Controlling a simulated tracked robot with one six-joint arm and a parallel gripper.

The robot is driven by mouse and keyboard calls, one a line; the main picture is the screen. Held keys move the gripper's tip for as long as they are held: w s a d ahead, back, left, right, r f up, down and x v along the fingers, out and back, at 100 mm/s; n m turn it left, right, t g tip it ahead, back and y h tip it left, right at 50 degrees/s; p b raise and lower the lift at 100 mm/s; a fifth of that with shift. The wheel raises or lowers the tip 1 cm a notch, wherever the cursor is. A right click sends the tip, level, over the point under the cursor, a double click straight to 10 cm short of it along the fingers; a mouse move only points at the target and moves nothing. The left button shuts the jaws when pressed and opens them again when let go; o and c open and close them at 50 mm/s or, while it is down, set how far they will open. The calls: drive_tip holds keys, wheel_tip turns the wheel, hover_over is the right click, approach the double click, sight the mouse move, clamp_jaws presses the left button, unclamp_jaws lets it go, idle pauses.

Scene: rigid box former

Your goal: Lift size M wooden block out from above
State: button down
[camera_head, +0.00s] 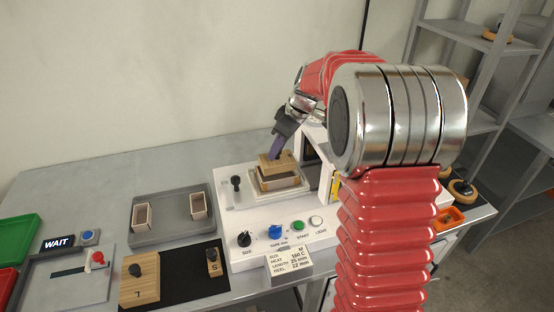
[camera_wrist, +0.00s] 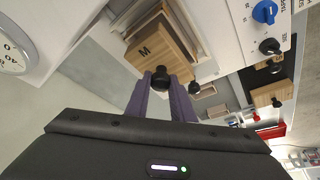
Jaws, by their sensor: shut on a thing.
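The size M wooden block (camera_head: 278,161) is light wood. The wrist view shows its face marked M (camera_wrist: 148,50) and its round black knob (camera_wrist: 160,80). My gripper (camera_head: 275,152), with purple fingers, is shut on that knob from above; the fingers also show in the wrist view (camera_wrist: 163,92). The block sits over an open box (camera_head: 280,184) on the white machine and stands above its rim. I cannot tell whether its lower part is still inside the box.
The white machine (camera_head: 222,198) has a black knob (camera_head: 244,239), blue dial (camera_head: 276,232) and green button (camera_head: 298,225) in front. Left of it, a grey tray (camera_head: 170,228) holds two small box pieces. The L block (camera_head: 139,288) and S block (camera_head: 212,268) rest at a black mat (camera_head: 185,285).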

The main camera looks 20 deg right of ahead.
drive_tip(key=shift+r, duration=2.25)
